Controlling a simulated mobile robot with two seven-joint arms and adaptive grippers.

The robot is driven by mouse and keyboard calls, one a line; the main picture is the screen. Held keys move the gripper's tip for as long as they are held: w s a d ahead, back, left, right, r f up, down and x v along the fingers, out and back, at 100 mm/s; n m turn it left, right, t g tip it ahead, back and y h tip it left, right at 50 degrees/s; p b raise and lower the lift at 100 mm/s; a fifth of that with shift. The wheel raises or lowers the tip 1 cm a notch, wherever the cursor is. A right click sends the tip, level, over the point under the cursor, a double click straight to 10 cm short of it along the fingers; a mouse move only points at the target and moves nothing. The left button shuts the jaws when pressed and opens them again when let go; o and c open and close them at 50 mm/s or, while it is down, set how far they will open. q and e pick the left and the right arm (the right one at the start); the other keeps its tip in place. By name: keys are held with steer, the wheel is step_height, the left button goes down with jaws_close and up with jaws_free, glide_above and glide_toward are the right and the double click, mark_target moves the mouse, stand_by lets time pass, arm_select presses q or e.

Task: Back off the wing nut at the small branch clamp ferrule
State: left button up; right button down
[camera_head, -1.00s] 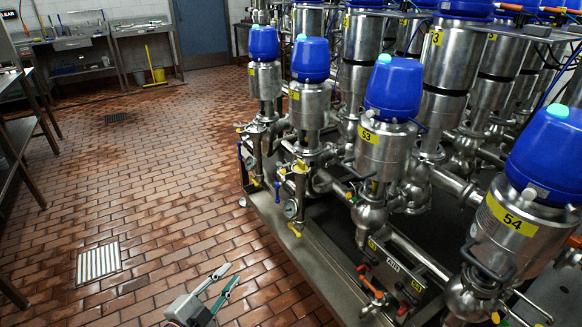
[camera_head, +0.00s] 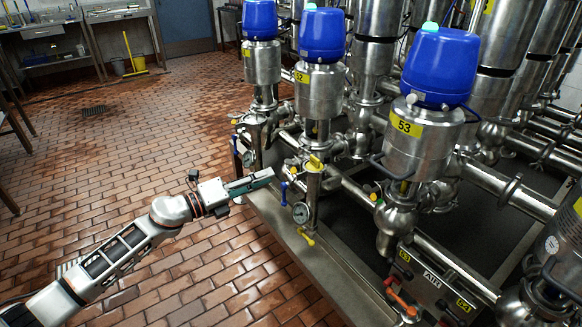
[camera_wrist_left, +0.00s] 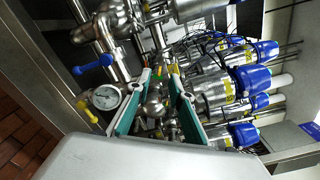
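The wing nut and the small branch clamp ferrule are too small for me to pick out with certainty. A slim vertical branch pipe (camera_head: 313,195) with a yellow handle on top (camera_head: 315,163) and a round gauge (camera_head: 301,213) stands at the skid's front edge. My left gripper (camera_head: 262,180) is left of this pipe, pointing right toward it, apart from it. In the left wrist view its two green-padded fingers (camera_wrist_left: 160,73) are spread, with a round steel fitting (camera_wrist_left: 157,103) visible between them and nothing held. My right gripper is not in view.
Blue-capped valves, including number 53 (camera_head: 407,126), stand in rows on the skid. A blue handle (camera_head: 284,194) and a lower yellow handle (camera_head: 306,236) project near the gauge. The skid edge (camera_head: 300,245) runs below. The tiled floor (camera_head: 110,160) is open at left.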

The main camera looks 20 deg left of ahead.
mark_target(294, 165)
arm_select(q)
steer(key=x, duration=0.7)
steer(key=shift+w+d, duration=0.2)
steer(key=shift+d, duration=0.05)
steer(key=shift+r, duration=0.1)
jaws_close()
